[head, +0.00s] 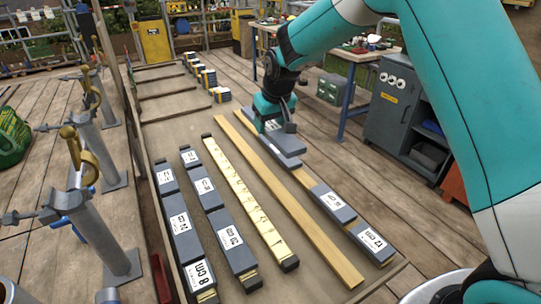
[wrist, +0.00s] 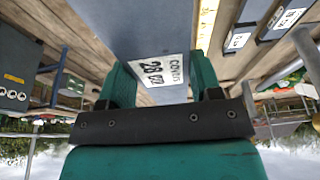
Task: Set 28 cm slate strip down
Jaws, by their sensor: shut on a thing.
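My gripper (head: 275,118) is over the far end of the right-hand batten row, pointing down. It is shut on a grey slate strip (head: 287,143). In the wrist view the strip (wrist: 150,28) lies between the teal fingers (wrist: 160,88), and its white label reads "28 cm" and "covers". In the head view the held strip is just above or on another grey slate piece (head: 284,161); I cannot tell whether they touch. Two labelled slates (head: 332,202) and (head: 372,241) lie nearer on the same row. My gripper hides part of the held strip.
A bare wooden batten (head: 290,195) and a gold-coloured strip (head: 245,195) run beside the row. Two rows of labelled slates (head: 180,225) and (head: 230,240) lie further left. Metal posts (head: 95,215) stand at the left edge; a grey cabinet (head: 400,105) stands at right.

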